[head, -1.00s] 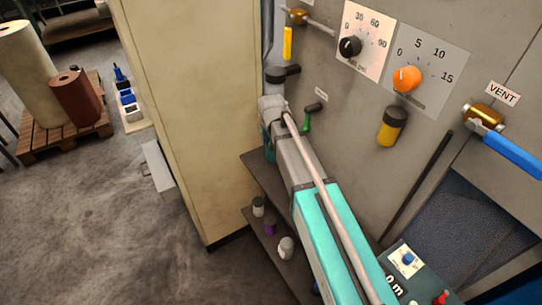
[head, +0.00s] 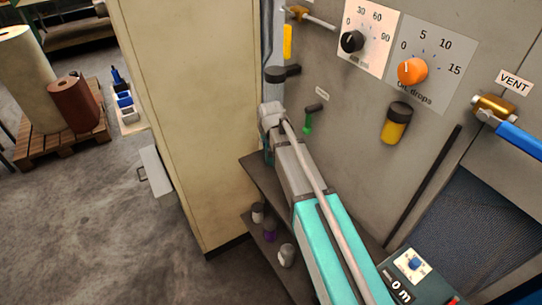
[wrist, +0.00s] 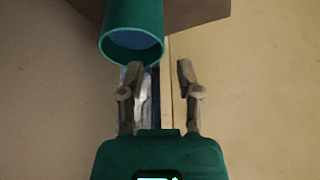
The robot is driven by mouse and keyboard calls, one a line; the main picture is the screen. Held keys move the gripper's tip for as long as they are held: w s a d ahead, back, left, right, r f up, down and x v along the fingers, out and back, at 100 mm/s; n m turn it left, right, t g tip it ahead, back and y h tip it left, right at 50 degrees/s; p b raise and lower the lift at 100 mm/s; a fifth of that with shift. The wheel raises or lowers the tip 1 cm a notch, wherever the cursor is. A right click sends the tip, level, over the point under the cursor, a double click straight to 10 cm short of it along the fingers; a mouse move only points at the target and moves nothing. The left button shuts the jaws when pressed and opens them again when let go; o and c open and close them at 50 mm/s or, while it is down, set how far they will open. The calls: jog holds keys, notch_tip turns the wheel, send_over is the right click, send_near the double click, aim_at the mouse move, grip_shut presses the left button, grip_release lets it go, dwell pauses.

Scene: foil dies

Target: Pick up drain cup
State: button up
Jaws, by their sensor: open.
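A green cup-like cylinder (wrist: 133,28), open at one end with a blue inside, shows at the top of the wrist view; I take it to be the drain cup. Its open rim faces my gripper (wrist: 159,70). My gripper is open and empty, with its left fingertip close to the rim; whether they touch I cannot tell. The cup lies ahead of the left finger, not between the fingers. In the head view my arm hides most of the gripper, and a sliver of green at its far end cannot be told as cup or gripper.
A tall cream cabinet (head: 190,120) stands left of my arm. The grey machine panel (head: 345,150) on the right carries dials, a green-handled valve (head: 309,120) and a yellow oiler (head: 395,122). Dark shelves (head: 262,178) below hold several small jars. A brown surface (wrist: 195,12) lies beside the cup.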

jog(key=shift+f, duration=0.15)
jog(key=shift+b+x, duration=2.4)
jog(key=shift+x, duration=0.1)
jog(key=shift+a, duration=0.1)
jog(key=shift+c, duration=0.3)
grip_shut()
